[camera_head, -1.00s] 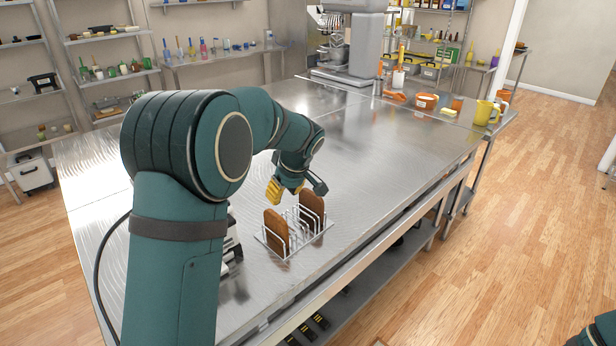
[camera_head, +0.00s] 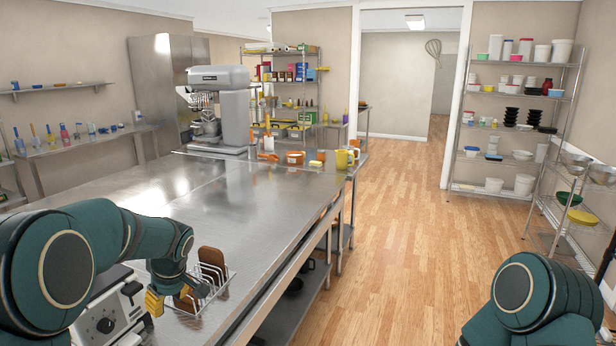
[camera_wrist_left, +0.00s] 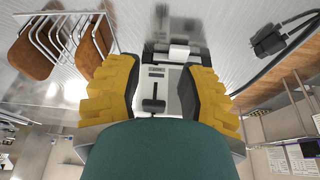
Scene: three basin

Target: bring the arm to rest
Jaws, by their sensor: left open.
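My left gripper (camera_head: 172,291) hangs over the steel table at the lower left of the head view, between the toaster and the wire rack. Its yellow fingers are spread apart with nothing between them, and they also show in the left wrist view (camera_wrist_left: 160,95). The grey toaster (camera_head: 104,326) is partly hidden by my left arm; in the left wrist view it lies beyond the open fingers (camera_wrist_left: 158,75). My right arm shows at the lower right of the head view, over the floor side; its gripper is out of view.
A wire rack (camera_head: 224,287) holds two brown slices (camera_head: 211,260) close to the left gripper. A stand mixer (camera_head: 222,105), orange containers (camera_head: 295,158) and yellow mugs (camera_head: 343,159) stand at the table's far end. The middle of the table (camera_head: 235,200) is clear. Shelves stand at the right.

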